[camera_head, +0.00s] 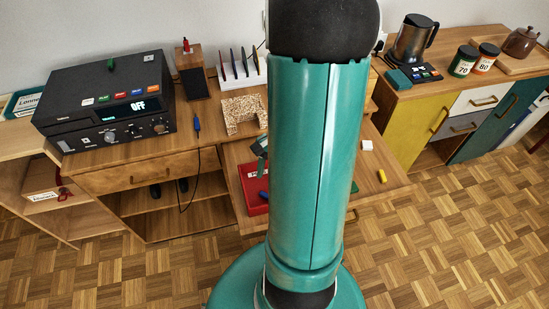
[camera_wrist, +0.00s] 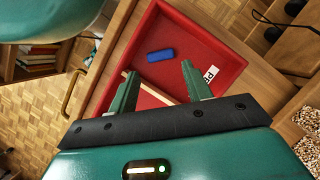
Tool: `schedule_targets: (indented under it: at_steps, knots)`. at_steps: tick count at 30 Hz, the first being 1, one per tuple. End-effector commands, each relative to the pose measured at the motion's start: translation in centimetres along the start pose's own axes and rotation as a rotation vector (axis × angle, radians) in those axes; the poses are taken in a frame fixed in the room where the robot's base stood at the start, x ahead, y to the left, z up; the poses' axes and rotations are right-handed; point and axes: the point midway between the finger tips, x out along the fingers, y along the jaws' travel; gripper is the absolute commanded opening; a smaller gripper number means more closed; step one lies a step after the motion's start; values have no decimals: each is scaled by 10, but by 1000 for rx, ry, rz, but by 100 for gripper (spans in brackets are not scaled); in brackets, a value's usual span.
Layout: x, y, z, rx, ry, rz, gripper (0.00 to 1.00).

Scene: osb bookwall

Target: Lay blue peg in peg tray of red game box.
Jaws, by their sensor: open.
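The red game box (camera_head: 247,176) stands on the low wooden surface, partly hidden behind my arm. In the wrist view the red box (camera_wrist: 229,60) is open, with a white label at its right side and a pale wooden strip across its lower left part. The blue peg (camera_wrist: 160,55) lies flat on the red floor beyond that strip; a bit of blue (camera_head: 263,196) shows in the box in the head view. My gripper (camera_wrist: 159,68) is open and empty over the box, its two fingers pointing towards the peg, which appears just beyond the tips. Whether they touch it I cannot tell.
A yellow block (camera_head: 382,176) and a white block (camera_head: 367,146) lie right of my arm. A black device (camera_head: 105,98) and a blue-handled probe on a cable (camera_head: 197,124) are left.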

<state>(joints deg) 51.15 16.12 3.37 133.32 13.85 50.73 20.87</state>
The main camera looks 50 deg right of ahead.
Motion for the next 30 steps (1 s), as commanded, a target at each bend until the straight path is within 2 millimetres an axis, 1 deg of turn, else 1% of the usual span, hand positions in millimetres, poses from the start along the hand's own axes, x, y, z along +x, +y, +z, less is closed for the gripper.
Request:
schedule_targets:
  at_steps: [1, 3, 6, 9, 12, 17, 20, 23, 26, 30]
  knots:
    - [-12, -1, -1, -1, 5, -3, 49]
    - [-27, 0, -1, 0, 4, -2, 49]
    - [-44, 0, 0, 0, 3, -1, 49]
    - [-56, 0, 0, 0, 2, 0, 49]
    - [-62, 0, 0, 1, 0, 1, 49]
    - [-63, 0, 1, -2, 1, 1, 49]
    - [-68, -6, 8, -42, 24, 4, 49]
    - [-80, -21, 27, -148, 84, 12, 49]
    - [-96, -40, 58, -314, 176, 20, 49]
    - [-116, -61, 110, -574, 311, 24, 49]
